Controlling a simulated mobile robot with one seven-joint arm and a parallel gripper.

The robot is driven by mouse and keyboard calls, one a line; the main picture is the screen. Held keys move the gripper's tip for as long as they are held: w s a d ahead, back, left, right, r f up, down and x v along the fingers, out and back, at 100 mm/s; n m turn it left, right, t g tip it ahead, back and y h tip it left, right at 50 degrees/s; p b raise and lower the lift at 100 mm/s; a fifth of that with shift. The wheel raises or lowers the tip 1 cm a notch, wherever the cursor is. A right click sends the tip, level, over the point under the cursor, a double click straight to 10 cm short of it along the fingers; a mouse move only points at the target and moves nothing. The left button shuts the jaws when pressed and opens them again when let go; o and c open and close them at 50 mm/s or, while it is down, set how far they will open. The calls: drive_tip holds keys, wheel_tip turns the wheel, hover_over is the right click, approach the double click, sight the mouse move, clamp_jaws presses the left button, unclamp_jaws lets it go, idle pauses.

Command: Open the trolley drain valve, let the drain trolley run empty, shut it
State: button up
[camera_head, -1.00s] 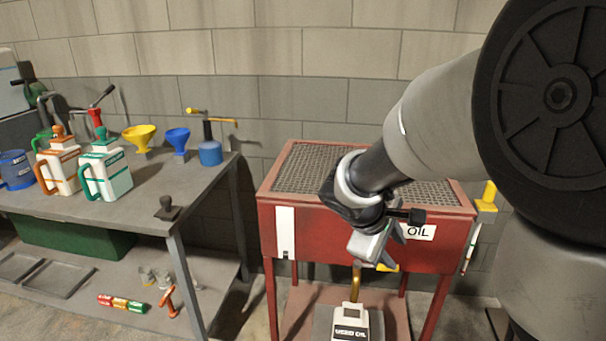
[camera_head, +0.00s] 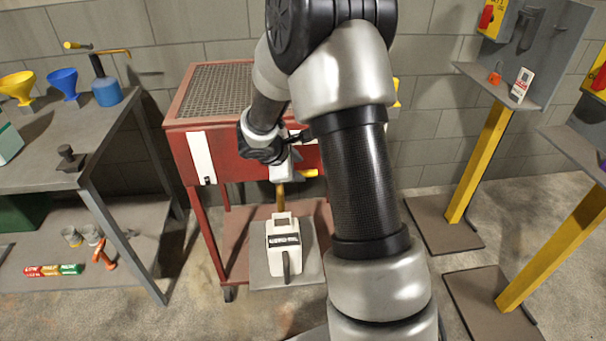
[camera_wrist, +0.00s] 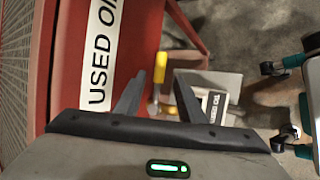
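The red drain trolley (camera_head: 232,165) stands against the wall with a mesh top. The yellow lever of its drain valve (camera_head: 307,173) shows at the lower front, beside my gripper. A brass spout (camera_head: 281,195) hangs down over a white used-oil can (camera_head: 284,250). My gripper (camera_head: 281,168) is at the trolley's front, partly hidden by my arm in the head view. In the wrist view my gripper (camera_wrist: 159,76) has its fingers apart, with the yellow lever (camera_wrist: 160,67) showing between the tips; contact cannot be told. A white gauge strip (camera_head: 201,157) is dark only near its bottom.
A grey workbench (camera_head: 100,130) with funnels and a blue oil can (camera_head: 107,91) stands at left. Yellow-posted stands (camera_head: 480,160) are at right. A low grey tray (camera_head: 262,272) holds the used-oil can. Concrete floor (camera_head: 430,185) shows between trolley and stands.

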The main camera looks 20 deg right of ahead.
drive_tip(key=x, duration=0.5)
drive_tip(key=shift+d+f, duration=0.1)
clamp_jaws()
